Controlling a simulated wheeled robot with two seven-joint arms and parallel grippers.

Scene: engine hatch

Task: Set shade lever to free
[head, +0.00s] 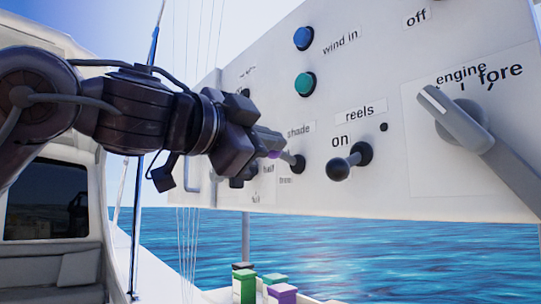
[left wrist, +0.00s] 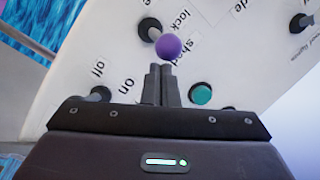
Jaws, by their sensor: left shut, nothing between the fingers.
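The shade lever has a purple ball knob (head: 273,154) and a dark round base (head: 298,164) on the white panel, just below the "shade" label. In the left wrist view the purple knob (left wrist: 168,46) shows just beyond my fingertips, with a black base (left wrist: 148,28) behind it. My left gripper (head: 268,143) is shut and empty, with its fingertips close to the knob. I cannot tell whether they touch it. The left wrist view shows the two fingers (left wrist: 160,84) together. The arm hides part of the lever's small position labels. My right gripper is not in view.
The panel (head: 400,190) also carries a reels lever (head: 340,168), an engine lever (head: 465,125), a blue button (head: 303,38) and a teal button (head: 304,84). A vertical handle (head: 190,175) is at the panel's left edge. Below the panel are colored boxes (head: 283,293).

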